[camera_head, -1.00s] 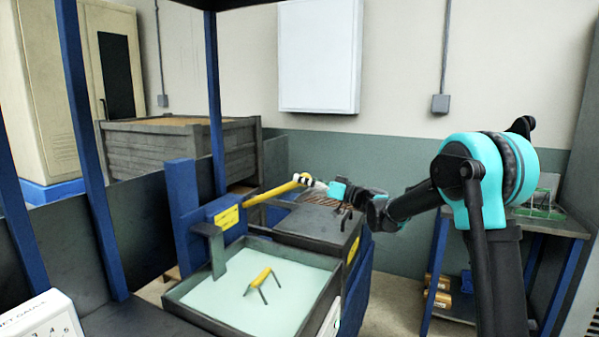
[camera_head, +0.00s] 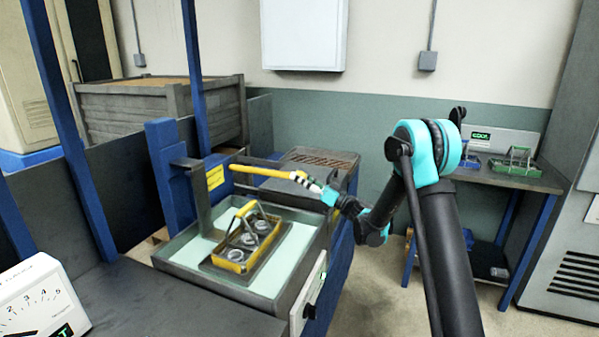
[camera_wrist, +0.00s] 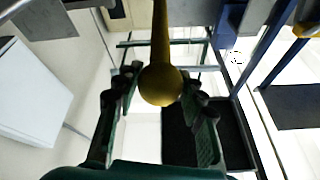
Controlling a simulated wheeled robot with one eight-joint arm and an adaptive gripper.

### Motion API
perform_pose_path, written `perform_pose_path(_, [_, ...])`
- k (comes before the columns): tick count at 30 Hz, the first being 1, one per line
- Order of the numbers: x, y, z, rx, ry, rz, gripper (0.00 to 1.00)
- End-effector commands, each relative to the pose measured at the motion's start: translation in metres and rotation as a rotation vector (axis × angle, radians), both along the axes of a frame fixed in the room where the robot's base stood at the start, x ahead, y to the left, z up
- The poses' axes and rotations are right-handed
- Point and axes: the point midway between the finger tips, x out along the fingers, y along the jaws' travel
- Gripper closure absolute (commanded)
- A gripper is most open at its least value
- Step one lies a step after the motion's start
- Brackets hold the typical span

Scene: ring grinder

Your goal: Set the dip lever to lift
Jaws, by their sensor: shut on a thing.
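The yellow dip lever (camera_head: 268,173) runs from a blue post with a yellow plate (camera_head: 214,177) and slopes slightly down to the right. My gripper (camera_head: 314,187) is shut on its free end. In the wrist view, the lever's round yellow knob (camera_wrist: 160,85) sits between the fingers of my gripper (camera_wrist: 158,90). A yellow-handled basket (camera_head: 232,258) with several metal rings shows above the pale green liquid in the tank (camera_head: 175,262). A dark bracket (camera_head: 201,197) stands by the basket. Any lever position marks are too small to read.
A dark slotted top (camera_head: 322,165) lies behind the lever. A white gauge (camera_head: 38,300) stands at the front left. A bench (camera_head: 515,178) with a green fixture and lit display is at the back right. Blue uprights (camera_head: 66,120) rise on the left.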

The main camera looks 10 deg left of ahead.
Motion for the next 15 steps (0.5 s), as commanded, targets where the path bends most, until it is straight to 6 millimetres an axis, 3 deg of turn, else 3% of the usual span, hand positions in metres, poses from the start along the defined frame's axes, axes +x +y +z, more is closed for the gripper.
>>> perform_pose_path(12, [-0.0003,-0.0001,-0.0031,-0.002,-0.001,0.0,1.0])
perform_pose_path(13, [-0.0003,-0.0001,-0.0031,-0.002,-0.001,0.0,0.59])
perform_pose_path(15, [-0.0003,-0.0001,-0.003,-0.002,-0.001,0.0,0.5])
